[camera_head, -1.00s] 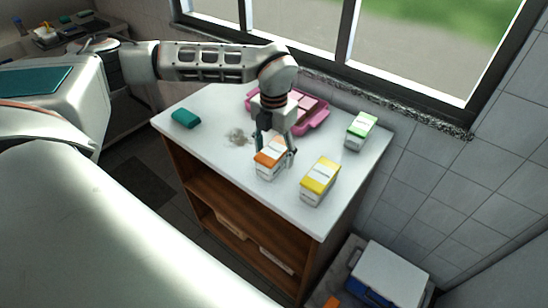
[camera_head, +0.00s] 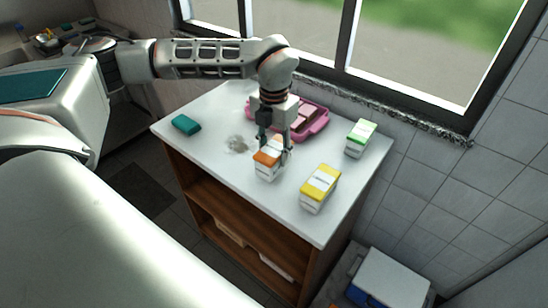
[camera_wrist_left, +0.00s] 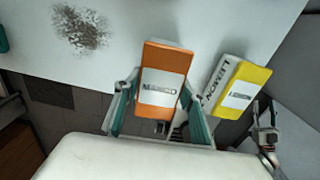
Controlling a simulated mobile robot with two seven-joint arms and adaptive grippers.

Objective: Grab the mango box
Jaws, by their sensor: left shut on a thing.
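The mango box (camera_head: 268,165) is a white carton with an orange top, near the front edge of the white table. My left gripper (camera_head: 273,150) comes down over it from above and is shut on it. I cannot tell whether the box's base touches the table. My right gripper does not show clearly.
A yellow lemon box (camera_head: 321,186) stands close to the right, and a green-topped box (camera_head: 361,138) is behind it. A pink tray (camera_head: 314,128) lies behind the gripper. A teal item (camera_head: 186,124) and grey crumbs (camera_head: 237,144) are at the left.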

